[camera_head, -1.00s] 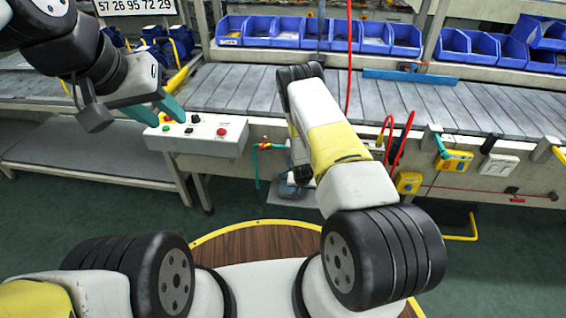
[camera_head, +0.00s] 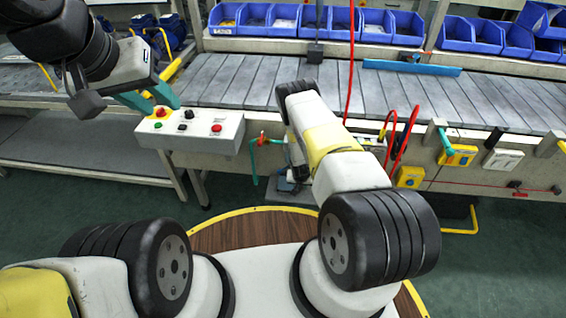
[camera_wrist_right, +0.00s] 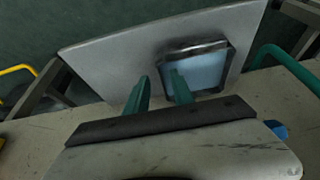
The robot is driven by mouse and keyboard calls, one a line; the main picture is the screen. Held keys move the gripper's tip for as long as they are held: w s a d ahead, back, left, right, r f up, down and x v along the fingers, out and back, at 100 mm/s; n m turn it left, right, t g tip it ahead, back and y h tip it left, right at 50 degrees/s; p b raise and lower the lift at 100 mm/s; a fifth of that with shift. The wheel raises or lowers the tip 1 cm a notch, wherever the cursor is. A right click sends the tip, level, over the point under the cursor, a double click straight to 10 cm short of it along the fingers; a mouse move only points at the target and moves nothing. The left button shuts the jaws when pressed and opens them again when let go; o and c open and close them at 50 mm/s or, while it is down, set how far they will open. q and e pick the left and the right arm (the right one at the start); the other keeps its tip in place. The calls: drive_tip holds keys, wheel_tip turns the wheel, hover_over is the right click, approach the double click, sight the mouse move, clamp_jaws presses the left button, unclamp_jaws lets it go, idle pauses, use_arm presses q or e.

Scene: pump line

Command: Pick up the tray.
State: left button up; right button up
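The tray (camera_wrist_right: 205,72) shows in the right wrist view, with a dark raised rim and a pale blue inside. It lies on a grey plate (camera_wrist_right: 110,58). In the head view a small grey-blue shape under the line, partly hidden by my right arm, may be it. My right gripper (camera_wrist_right: 158,78) has its two green fingers apart with nothing between them; one fingertip overlaps the tray's near left side in the picture, and I cannot tell whether it touches. My left gripper (camera_head: 164,108) is open and empty, by the top of the control box (camera_head: 190,128).
The slatted roller line (camera_head: 240,82) runs across, with a blue strip (camera_head: 412,68) on it and blue bins (camera_head: 285,20) behind. Red hoses (camera_head: 400,140) and a yellow switch box (camera_head: 457,156) are on its front right. A low grey shelf (camera_head: 80,148) is at left.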

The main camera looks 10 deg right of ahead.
drive_tip(key=shift+w+f, duration=0.3)
drive_tip(key=shift+f, duration=0.35)
clamp_jaws()
idle(1.0)
